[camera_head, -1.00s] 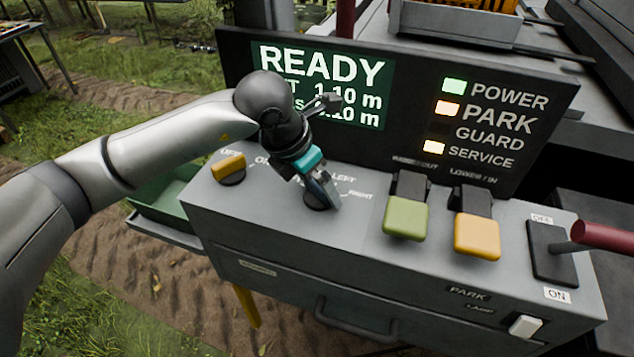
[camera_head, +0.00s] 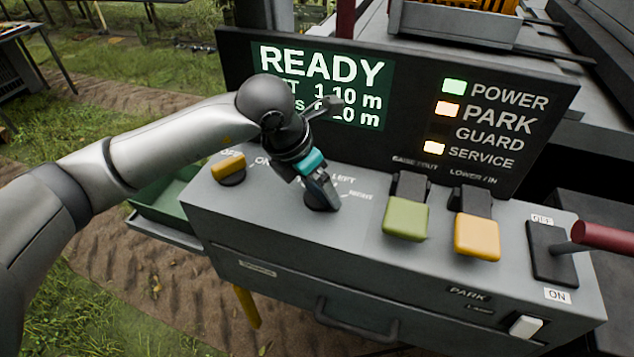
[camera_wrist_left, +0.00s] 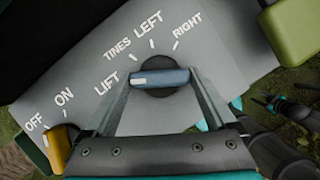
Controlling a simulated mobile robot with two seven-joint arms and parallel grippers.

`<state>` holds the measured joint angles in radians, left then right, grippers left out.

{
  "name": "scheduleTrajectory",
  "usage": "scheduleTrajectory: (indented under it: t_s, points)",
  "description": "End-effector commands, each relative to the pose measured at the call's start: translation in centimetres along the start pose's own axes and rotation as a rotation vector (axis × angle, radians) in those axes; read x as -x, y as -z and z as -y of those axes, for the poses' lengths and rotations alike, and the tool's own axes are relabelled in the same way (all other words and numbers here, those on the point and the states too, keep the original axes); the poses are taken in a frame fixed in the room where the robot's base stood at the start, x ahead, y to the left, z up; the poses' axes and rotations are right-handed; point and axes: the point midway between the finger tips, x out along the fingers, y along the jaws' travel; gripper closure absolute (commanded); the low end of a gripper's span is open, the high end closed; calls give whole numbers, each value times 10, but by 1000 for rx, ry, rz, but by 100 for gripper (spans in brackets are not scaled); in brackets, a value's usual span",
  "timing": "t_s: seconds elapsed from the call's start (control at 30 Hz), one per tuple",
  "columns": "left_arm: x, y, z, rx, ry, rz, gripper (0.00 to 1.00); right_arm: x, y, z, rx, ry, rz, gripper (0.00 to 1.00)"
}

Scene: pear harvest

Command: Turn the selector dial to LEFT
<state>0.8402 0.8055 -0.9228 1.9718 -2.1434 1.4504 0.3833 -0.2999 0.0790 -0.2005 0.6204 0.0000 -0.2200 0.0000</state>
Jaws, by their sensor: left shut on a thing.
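The selector dial (camera_wrist_left: 172,92) is a dark round knob with a blue bar handle, on the grey console's top face. In the left wrist view the labels LIFT, TINES, LEFT and RIGHT fan around it. The bar's white-marked end points left, nearest the LIFT label. My left gripper (camera_head: 322,197) is down at the dial in the head view and hides much of it. In the left wrist view my left gripper (camera_wrist_left: 160,80) has its two fingers at the bar's two ends, shut on it.
A yellow OFF/ON knob (camera_head: 228,166) sits left of the dial. A green paddle (camera_head: 405,219) and a yellow paddle (camera_head: 477,237) stand to the right, with a red-handled lever (camera_head: 600,237) beyond. The display panel (camera_head: 320,85) reading READY rises close behind the gripper.

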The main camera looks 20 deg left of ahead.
Motion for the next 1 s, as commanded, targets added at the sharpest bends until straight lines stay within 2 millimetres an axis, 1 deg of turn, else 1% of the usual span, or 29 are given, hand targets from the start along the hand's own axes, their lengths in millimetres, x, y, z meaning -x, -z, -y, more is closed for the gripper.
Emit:
scheduleTrajectory:
  t_s: [0.17, 0.37, 0.57, 1.0]
  points:
    - [0, 0, -1, -18, 7, 2, 66, -2, 0, 0, -1, 0, 0, 50]
    - [0, 0, -2, -95, 39, 3, 66, -11, -1, 0, -1, 0, 0, 50]
    - [-1, -1, -3, -239, 98, 4, 66, -25, -2, 0, -1, 0, 0, 50]
    - [-1, -2, -5, -623, 259, 5, 66, -50, -4, 0, -1, 0, 0, 50]
